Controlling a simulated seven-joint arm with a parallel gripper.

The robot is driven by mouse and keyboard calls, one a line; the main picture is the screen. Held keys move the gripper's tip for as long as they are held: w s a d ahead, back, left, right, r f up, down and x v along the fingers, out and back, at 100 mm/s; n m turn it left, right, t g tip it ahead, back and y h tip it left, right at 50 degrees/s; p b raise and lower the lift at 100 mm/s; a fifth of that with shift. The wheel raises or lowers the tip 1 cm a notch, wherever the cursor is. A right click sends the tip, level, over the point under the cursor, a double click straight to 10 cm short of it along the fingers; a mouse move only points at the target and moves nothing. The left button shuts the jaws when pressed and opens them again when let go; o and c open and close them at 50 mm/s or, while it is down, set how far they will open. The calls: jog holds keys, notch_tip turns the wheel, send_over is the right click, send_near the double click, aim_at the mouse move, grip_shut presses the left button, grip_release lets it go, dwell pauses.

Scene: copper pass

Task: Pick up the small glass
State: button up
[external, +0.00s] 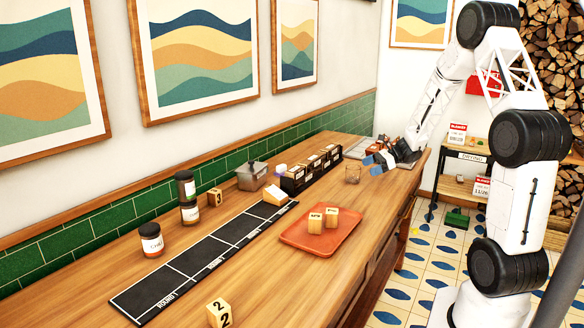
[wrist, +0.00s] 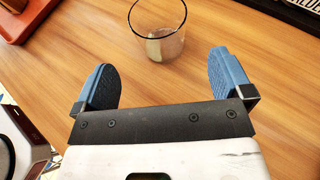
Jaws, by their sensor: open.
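The small glass (external: 352,174) is a clear tumbler standing upright on the wooden counter, right of the dark card rack. In the wrist view the glass (wrist: 158,45) stands just beyond my fingers, near the top middle, its rim partly cut by the frame edge. Something pale shows inside or through it. My gripper (external: 377,162) has blue fingers and is close beside the glass in the external view. In the wrist view my gripper (wrist: 165,85) is open and empty, with the glass ahead of the gap between the fingers and not touching them.
An orange tray (external: 290,238) with two wooden blocks sits on the counter; its corner shows in the wrist view (wrist: 20,22). A dark rack (external: 312,170) of cards stands left of the glass. A black mat (external: 200,262), jars and a numbered block (external: 219,313) lie further left. Bare wood surrounds the glass.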

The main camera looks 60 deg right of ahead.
aim_at(354, 173)
jog(key=shift+w+a, duration=0.1)
jog(key=shift+x, duration=1.2)
jog(key=shift+f, duration=0.1)
jog(key=shift+x, duration=2.55)
jog(key=shift+c, duration=0.2)
jog(key=c, duration=1)
jog(key=shift+c, duration=0.2)
